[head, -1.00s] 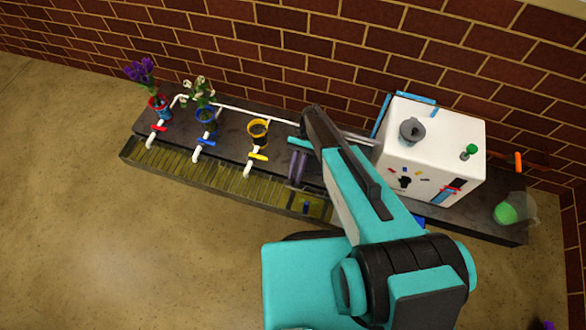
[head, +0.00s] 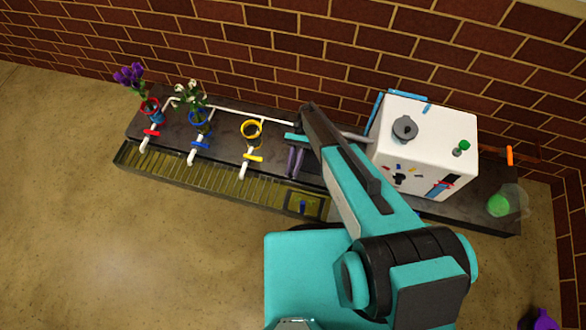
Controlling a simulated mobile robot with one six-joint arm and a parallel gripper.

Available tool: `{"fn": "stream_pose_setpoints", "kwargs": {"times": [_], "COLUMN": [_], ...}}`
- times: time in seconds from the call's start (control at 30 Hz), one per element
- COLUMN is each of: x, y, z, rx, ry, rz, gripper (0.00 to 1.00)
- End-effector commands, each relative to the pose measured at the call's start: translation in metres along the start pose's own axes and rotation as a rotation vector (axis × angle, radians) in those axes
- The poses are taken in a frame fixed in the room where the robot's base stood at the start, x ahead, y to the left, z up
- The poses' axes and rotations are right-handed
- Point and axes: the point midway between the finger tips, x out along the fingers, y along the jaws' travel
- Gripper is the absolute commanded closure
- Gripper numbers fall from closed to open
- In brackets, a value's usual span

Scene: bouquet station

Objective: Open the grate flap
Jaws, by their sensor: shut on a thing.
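The grate flap (head: 317,207) is a framed square panel at the right end of the slatted drain grate (head: 205,187). It appears to lie flat, with a small blue piece (head: 303,206) standing out at its middle. My gripper (head: 295,176) hangs from the teal arm, over the counter just behind the flap in the head view. Its two purple-grey fingers are close together and look apart from the blue piece. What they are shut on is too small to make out.
Red, blue and yellow rings (head: 251,131) line the counter behind white pipes with coloured taps (head: 252,157). Two hold vases with flowers (head: 131,76). A white box (head: 430,150) stands right, with a green ball (head: 498,205) beyond. Floor is clear in front.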

Motion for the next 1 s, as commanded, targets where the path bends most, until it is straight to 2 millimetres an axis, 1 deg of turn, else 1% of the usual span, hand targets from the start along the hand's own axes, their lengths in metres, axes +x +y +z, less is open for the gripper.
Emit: {"fn": "stream_pose_setpoints", "kwargs": {"times": [0.07, 0.1, 0.17, 0.2, 0.67, 1.0], "x": [0.001, 0.002, 0.002, 0.002, 0.0, -0.007], "y": [0.003, 0.003, 0.003, 0.002, 0.002, 0.01], "z": [0.0, 0.0, 0.001, 0.001, 0.004, 0.022], "rx": [0.004, 0.004, 0.004, 0.003, 0.001, 0.002], "ry": [-0.001, -0.001, -0.002, -0.002, 0.0, -0.001], "rz": [0.01, 0.011, 0.011, 0.01, 0.006, 0.007], "gripper": [1.0, 0.79, 0.69, 0.62, 0.62, 0.62]}}
